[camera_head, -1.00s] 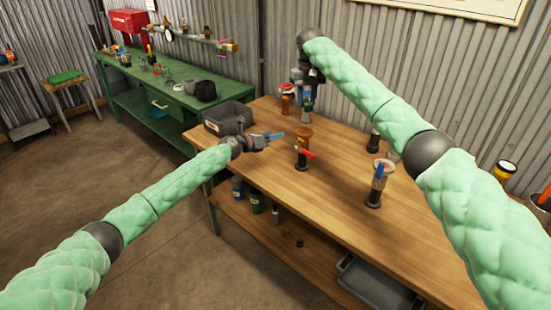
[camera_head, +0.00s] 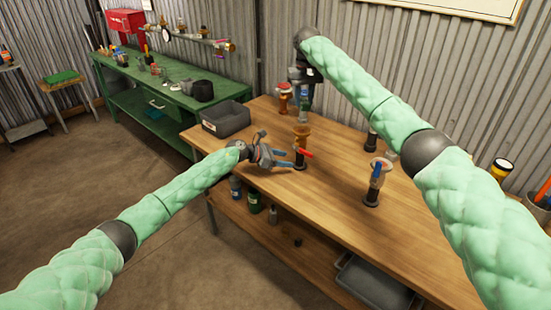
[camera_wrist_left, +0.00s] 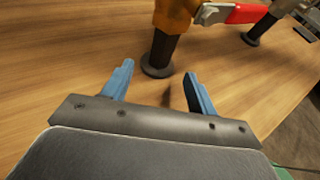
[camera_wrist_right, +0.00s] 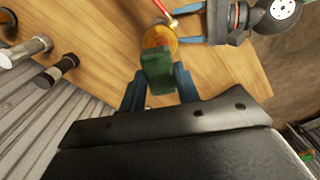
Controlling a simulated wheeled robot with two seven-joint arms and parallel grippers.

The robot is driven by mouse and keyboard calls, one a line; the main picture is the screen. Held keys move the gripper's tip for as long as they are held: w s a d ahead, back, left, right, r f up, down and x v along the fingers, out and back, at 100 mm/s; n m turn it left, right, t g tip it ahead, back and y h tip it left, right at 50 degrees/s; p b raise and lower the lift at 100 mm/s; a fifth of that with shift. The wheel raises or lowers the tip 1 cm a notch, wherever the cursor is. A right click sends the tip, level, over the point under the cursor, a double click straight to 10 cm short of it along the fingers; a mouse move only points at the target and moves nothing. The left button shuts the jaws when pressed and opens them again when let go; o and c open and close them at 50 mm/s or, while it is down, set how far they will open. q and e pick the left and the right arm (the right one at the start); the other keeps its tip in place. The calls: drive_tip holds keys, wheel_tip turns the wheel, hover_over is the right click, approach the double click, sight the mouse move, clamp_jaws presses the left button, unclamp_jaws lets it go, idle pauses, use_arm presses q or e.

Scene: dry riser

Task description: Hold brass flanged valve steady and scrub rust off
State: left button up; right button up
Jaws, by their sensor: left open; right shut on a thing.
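The brass flanged valve (camera_head: 302,132) with a red lever stands upright on a black stand on the wooden bench (camera_head: 262,185). In the left wrist view the valve (camera_wrist_left: 173,14) is cut off by the top edge; its black stand is beyond the fingers. My left gripper (camera_head: 288,160) is open, low beside the stand, with its blue fingertips (camera_wrist_left: 158,76) just short of it. My right gripper (camera_head: 304,93) is shut on a green tool (camera_wrist_right: 157,72), above and behind the valve. The tool's working end is hidden. The valve's flange (camera_wrist_right: 160,36) shows beyond it.
A dark grey bin (camera_head: 226,118) stands at the bench's left end. A valve with a blue lever (camera_head: 376,172) stands to the right, and an orange-red fitting (camera_head: 284,98) behind. The front of the bench is clear.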

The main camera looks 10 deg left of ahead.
sight(300, 162)
use_arm(q)
drive_tip(key=x, duration=0.7)
drive_tip(key=shift+w+d+f, duration=0.1)
drive_tip(key=shift+w+d, duration=0.1)
drive_tip(key=shift+d, duration=0.05)
clamp_jaws()
